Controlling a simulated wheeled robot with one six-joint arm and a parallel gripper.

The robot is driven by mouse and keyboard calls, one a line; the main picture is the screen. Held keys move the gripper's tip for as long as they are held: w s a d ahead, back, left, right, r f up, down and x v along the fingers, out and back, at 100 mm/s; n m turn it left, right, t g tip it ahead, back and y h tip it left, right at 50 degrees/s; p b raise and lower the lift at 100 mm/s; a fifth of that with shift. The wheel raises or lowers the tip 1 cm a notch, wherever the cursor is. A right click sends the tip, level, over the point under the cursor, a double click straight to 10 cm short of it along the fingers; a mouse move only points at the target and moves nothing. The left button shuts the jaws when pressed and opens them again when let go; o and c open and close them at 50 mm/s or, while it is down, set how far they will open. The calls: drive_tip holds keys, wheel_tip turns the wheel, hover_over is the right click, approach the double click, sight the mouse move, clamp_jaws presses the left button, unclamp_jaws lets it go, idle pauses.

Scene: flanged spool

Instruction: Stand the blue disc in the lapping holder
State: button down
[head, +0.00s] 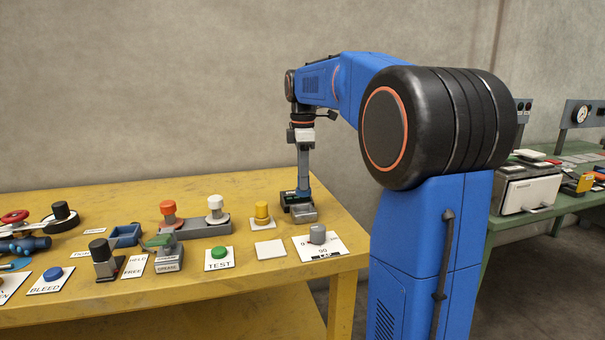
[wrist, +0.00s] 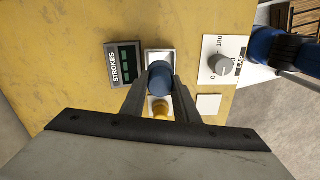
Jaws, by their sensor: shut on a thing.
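The blue disc (wrist: 160,78) is between the fingertips of my gripper (wrist: 160,88) in the wrist view, and the fingers are shut on it. In the wrist view it lies over a pale, square-rimmed grey holder (wrist: 153,55), which I take for the lapping holder, and covers much of it. In the head view my gripper (head: 303,190) points straight down at the grey holder (head: 303,215) near the table's back right.
A STROKES display (wrist: 124,63) stands close left of the holder. A LAP dial (wrist: 222,65) is to its right. A yellow knob (head: 262,212) and a blank white plate (head: 270,249) are nearby. A green TEST button (head: 219,253) and several other controls fill the yellow table leftward.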

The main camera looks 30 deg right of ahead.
drive_tip(key=shift+f, duration=3.4)
drive_tip(key=c, duration=1.3)
unclamp_jaws()
wheel_tip(320, 180, up, 17)
drive_tip(key=shift+r, duration=0.2)
